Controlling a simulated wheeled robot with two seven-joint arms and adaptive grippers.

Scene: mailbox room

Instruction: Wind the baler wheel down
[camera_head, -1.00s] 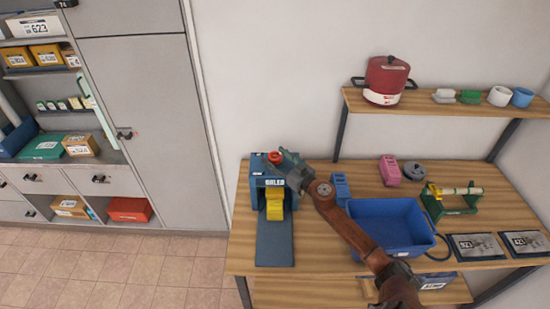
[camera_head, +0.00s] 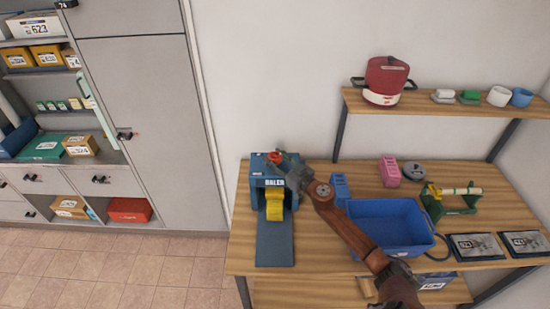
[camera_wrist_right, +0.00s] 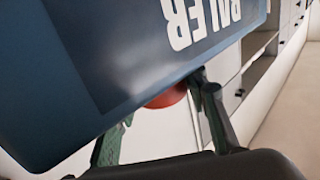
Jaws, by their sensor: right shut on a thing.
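The blue baler (camera_head: 266,168) stands at the left end of the wooden table, with its label facing front. A yellow piece (camera_head: 274,206) sits in its opening, above a blue ramp. The red wheel (camera_head: 277,157) is on top of the baler. My right gripper (camera_head: 283,158) is at the wheel and shut on it. In the right wrist view, the red wheel (camera_wrist_right: 168,97) shows between the two fingers, partly hidden behind the baler's body (camera_wrist_right: 120,70). My left gripper is not in view.
A blue bin (camera_head: 390,226) stands right of the baler, under my right arm. A shelf (camera_head: 440,102) with a red pot (camera_head: 386,80) is above.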

